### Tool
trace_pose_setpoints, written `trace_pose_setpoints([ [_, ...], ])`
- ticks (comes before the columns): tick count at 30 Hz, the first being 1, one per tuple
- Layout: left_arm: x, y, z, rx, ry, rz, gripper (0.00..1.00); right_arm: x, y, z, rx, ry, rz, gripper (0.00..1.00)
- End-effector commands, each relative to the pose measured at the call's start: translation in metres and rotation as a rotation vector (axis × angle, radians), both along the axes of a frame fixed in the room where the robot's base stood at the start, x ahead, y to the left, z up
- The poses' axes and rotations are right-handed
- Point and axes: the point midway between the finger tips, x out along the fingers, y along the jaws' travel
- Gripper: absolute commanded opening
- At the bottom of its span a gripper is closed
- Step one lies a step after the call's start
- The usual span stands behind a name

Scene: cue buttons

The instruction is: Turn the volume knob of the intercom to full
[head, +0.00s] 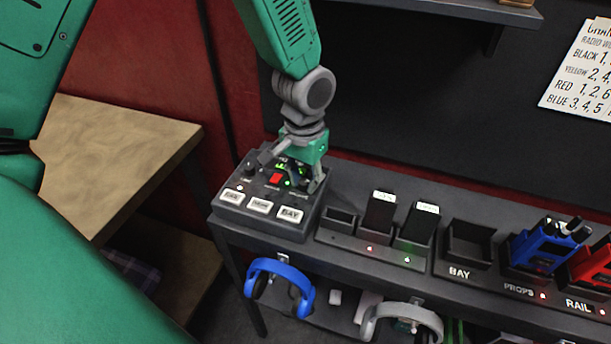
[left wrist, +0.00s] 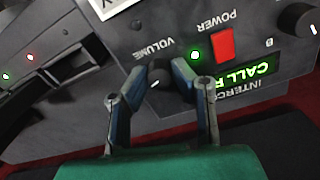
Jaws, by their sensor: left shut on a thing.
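The intercom (head: 262,222) is a dark grey box at the left end of the console shelf, with white buttons along its front. Its red power switch (head: 275,179) shows beside a green light, and in the left wrist view the switch (left wrist: 222,44) is under the word POWER. The volume knob (left wrist: 159,72) is a dark round knob beside the word VOLUME, partly hidden by my fingers. My left gripper (left wrist: 158,84) is shut on the volume knob, one finger on each side. In the head view my left gripper (head: 308,182) covers the knob. My right gripper is not in view.
Right of the intercom stand a charger dock (head: 370,243) with dark units, an empty BAY tray (head: 470,244), and blue (head: 545,247) and red (head: 592,262) radios. Blue headphones (head: 279,268) and grey headphones (head: 403,312) hang below the shelf. A wooden table (head: 105,150) stands at the left.

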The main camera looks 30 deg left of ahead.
Motion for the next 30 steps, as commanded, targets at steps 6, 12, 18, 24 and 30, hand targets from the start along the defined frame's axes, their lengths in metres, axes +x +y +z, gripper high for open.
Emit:
trace_pose_setpoints([
  [6, 0.001, 0.002, 0.005, 0.002, 0.001, -0.142, 0.0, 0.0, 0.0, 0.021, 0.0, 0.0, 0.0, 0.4],
  [12, 0.001, 0.002, 0.006, 0.001, -0.001, -0.325, 0.0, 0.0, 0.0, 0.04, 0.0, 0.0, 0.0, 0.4],
  [18, 0.001, 0.002, 0.005, 0.001, -0.001, -0.507, 0.0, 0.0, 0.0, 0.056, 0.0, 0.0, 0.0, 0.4],
  [24, 0.002, 0.002, 0.004, 0.002, -0.003, -0.657, 0.0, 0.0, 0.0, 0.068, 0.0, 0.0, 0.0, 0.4],
  [30, 0.002, 0.002, 0.003, 0.003, -0.003, -0.765, 0.0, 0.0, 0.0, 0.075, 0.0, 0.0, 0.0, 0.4],
])
